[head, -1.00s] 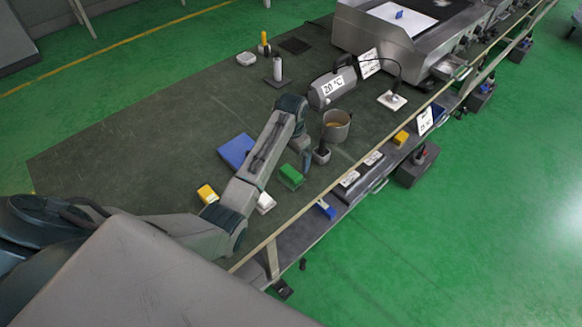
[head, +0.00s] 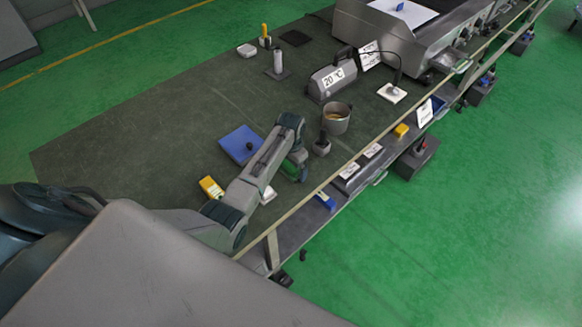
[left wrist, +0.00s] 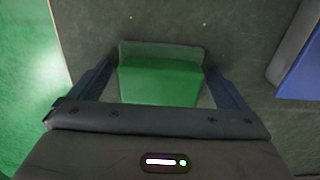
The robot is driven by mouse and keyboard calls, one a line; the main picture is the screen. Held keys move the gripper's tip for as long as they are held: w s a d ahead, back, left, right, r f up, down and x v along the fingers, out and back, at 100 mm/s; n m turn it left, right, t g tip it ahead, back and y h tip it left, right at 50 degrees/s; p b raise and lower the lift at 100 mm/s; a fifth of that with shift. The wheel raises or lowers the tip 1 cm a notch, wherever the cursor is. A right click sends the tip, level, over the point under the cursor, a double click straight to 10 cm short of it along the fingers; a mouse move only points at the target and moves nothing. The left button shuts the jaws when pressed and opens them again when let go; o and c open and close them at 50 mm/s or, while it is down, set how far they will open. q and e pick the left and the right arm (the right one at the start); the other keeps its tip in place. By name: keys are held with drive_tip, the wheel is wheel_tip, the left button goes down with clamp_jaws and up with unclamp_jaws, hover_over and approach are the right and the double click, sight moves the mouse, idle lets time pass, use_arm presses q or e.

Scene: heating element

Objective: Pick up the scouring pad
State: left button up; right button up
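The scouring pad looks like a green block (head: 289,171) on the dark worktop near its front edge, partly hidden by my left arm in the head view. In the left wrist view the green pad (left wrist: 160,80) lies between the two fingers, with its near end close to the palm. My left gripper (left wrist: 160,75) is open, one finger on each side of the pad, with a narrow gap showing at the sides. In the head view my left gripper (head: 300,172) is down at the pad. My right gripper is not in view.
A blue tray (head: 240,139) lies left of the pad, and a yellow block (head: 210,187) is nearer. A grey pot (head: 337,113) and a 20 °C heater box (head: 331,82) stand beyond. A rail (head: 330,179) runs along the front edge.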

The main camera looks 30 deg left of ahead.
use_arm(q)
drive_tip(key=c, duration=0.9)
drive_tip(key=shift+o, duration=0.2)
wheel_tip(320, 180, up, 10)
drive_tip(key=shift+r, duration=0.1)
drive_tip(key=o, duration=0.5)
drive_tip(key=c, duration=0.4)
drive_tip(key=shift+o, duration=0.2)
